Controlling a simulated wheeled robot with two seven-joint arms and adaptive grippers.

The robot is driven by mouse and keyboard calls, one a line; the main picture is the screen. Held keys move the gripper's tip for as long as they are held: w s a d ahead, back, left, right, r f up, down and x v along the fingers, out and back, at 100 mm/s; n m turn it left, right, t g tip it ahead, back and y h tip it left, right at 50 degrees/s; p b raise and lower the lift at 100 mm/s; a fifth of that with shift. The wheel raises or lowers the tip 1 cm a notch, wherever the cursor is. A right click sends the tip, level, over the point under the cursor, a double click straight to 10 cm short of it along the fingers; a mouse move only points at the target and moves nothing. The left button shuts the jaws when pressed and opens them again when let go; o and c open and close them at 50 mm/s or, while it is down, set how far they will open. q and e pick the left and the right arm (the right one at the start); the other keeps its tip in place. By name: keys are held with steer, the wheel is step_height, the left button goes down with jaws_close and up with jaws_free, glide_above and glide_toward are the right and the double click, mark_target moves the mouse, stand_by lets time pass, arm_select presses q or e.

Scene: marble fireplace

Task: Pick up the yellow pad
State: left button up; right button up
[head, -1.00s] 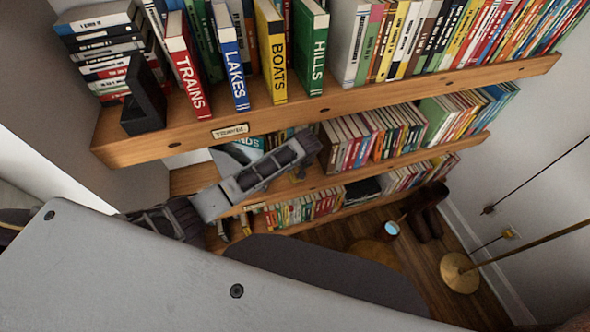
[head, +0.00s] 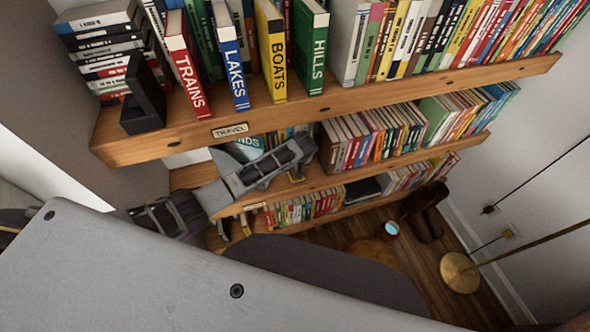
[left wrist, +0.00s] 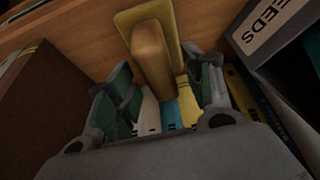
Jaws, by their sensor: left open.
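My left gripper (head: 303,150) is at the middle shelf, below the top shelf's front edge. In the left wrist view its two fingers (left wrist: 163,88) are spread apart with nothing clamped between them. A flat olive-yellow piece (left wrist: 133,17), which looks like the yellow pad, lies just ahead, with a tan block (left wrist: 152,58) on its near side. The block's near end reaches toward the gap between the fingers; I cannot tell whether they touch it. In the head view a small yellow piece (head: 297,174) shows just below the gripper, mostly hidden. My right gripper is not in view.
The top shelf (head: 330,107) with upright books overhangs my left arm. White, blue and yellow books (left wrist: 170,115) stand beneath the fingers in the wrist view. A dark box labelled "EEDS" (left wrist: 270,30) is close at right, a brown book (left wrist: 38,95) at left.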

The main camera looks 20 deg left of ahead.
arm_select(q)
steer(key=shift+w+f, duration=0.15)
steer(key=shift+f, duration=0.2)
steer(key=shift+c, duration=0.2)
steer(key=shift+a, duration=0.1)
steer(key=c, duration=1.1)
steer(key=shift+r, duration=0.1)
steer(key=shift+r, duration=0.75)
step_height(320, 180, up, 2)
steer(key=s+d, duration=0.3)
steer(key=s, duration=0.2)
steer(key=s+d, duration=0.3)
steer(key=s, duration=0.2)
steer(key=s+d+b, duration=0.1)
steer(key=s+d, duration=0.3)
steer(key=s, duration=0.1)
steer(key=shift+f, duration=0.1)
